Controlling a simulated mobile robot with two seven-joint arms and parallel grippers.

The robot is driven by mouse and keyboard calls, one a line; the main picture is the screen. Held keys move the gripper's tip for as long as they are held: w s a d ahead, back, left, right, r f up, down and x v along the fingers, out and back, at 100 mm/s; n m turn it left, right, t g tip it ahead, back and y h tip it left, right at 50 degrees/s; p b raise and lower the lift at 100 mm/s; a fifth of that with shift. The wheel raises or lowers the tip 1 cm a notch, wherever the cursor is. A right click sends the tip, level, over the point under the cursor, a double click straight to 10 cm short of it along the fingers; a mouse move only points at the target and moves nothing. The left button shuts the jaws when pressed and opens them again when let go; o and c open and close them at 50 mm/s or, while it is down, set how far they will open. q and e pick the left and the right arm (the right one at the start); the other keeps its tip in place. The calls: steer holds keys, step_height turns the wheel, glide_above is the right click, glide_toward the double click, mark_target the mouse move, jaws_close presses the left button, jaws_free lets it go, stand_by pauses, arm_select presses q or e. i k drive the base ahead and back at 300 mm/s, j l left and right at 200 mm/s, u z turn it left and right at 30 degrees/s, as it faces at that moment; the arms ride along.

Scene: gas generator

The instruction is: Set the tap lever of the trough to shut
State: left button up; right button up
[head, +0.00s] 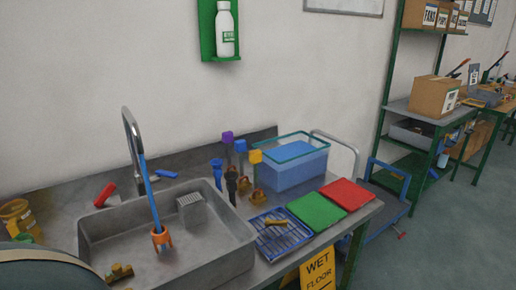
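The grey trough (168,262) is a sink set in a metal bench. A curved metal tap (130,135) stands behind it. A red lever-like piece (104,194) lies left of the tap's base and a smaller blue one (165,173) lies right of it. I cannot tell which is the tap lever or whether it is set to shut. A blue rod or hose (150,195) slants down below the spout to an orange pronged end (161,237) in the trough. I cannot make out running water. Neither gripper is in view.
Right of the trough stand upright colored-handled tools (228,150), a clear tub of blue liquid (290,165), a wire rack (280,238), and green (316,211) and red (347,194) mats. A yellow jar (16,218) stands left. A wet-floor sign (318,270) stands before the bench.

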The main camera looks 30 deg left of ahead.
mark_target(170, 175)
steer(key=u, duration=1.75)
